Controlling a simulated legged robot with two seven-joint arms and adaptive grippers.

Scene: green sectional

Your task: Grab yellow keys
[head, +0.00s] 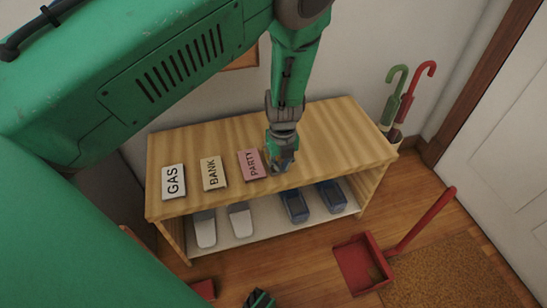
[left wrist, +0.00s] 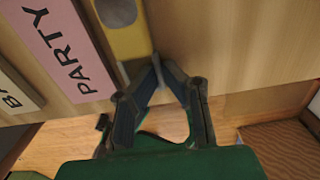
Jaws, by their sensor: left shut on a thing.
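In the left wrist view, a yellow piece (left wrist: 128,42) lies at the top, right of the pink PARTY card (left wrist: 70,50); it looks like the yellow keys' tag. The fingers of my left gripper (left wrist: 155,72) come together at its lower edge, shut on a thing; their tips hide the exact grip. In the head view, my left gripper (head: 281,163) points down at the front part of the wooden bench top (head: 330,135), just right of the PARTY card (head: 251,164). The keys are hidden behind it there.
GAS (head: 173,181) and BANK (head: 212,173) cards lie left on the bench. White shoes (head: 239,219) and blue shoes (head: 295,205) stand on its lower shelf. Umbrellas (head: 405,95) stand at the right end. A red dustpan (head: 362,263) lies on the floor.

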